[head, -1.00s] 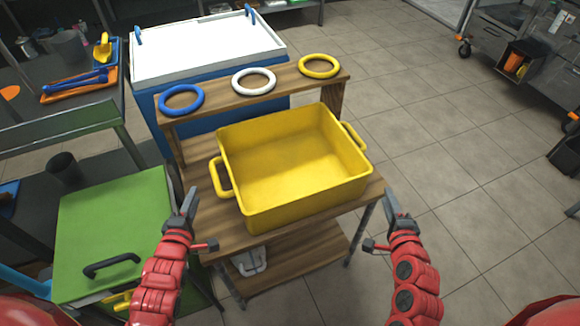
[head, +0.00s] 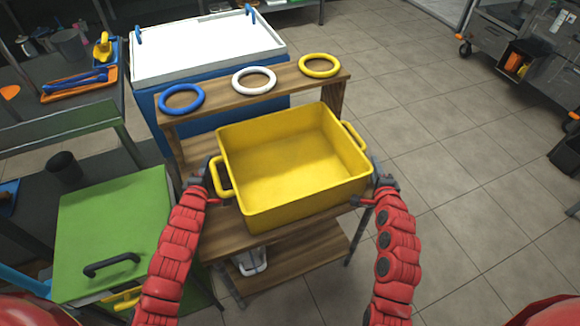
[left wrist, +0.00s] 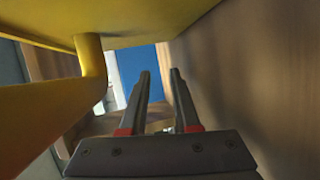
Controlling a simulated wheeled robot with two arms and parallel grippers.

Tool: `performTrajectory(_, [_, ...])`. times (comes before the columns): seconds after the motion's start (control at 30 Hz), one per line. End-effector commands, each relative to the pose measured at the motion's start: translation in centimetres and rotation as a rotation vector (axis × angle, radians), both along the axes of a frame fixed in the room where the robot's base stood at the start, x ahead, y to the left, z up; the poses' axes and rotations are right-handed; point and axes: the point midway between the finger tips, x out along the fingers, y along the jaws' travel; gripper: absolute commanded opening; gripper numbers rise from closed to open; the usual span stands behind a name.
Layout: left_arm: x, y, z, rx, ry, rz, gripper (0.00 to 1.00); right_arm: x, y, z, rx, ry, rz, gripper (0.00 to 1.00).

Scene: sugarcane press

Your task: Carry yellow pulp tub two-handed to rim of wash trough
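The yellow pulp tub (head: 310,205) sits empty and upright on a wooden stand. Its left handle (head: 221,180) and right handle (head: 354,136) stick out from its sides. My left gripper (head: 208,172) is beside the left handle. In the left wrist view, its two fingers (left wrist: 161,75) are apart with nothing visible between them, and the yellow handle (left wrist: 92,65) passes to their left, under the tub's overhang. My right gripper (head: 378,172) is at the tub's right front corner, nearer me than the right handle; its finger gap is not clear. No trough is clearly identifiable.
The wooden stand (head: 230,240) has a raised back shelf with a blue ring (head: 181,100), white ring (head: 254,81) and yellow ring (head: 319,66). Behind it is a blue box with a white top (head: 205,45). A green-topped unit (head: 110,225) stands left.

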Motion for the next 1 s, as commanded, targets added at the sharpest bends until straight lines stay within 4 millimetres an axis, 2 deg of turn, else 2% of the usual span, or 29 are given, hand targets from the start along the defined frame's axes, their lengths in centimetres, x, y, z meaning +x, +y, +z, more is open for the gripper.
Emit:
performTrajectory(0.17, [-0.1,-1.1,0.1,0.000,-0.003,-0.002,0.30,-0.1,1.1,0.0,0.002,0.000,0.001,0.30])
performTrajectory(1.0, [-0.1,-1.8,0.0,-0.001,-0.002,-0.005,0.30,-0.1,1.8,0.0,0.002,-0.001,0.005,0.30])
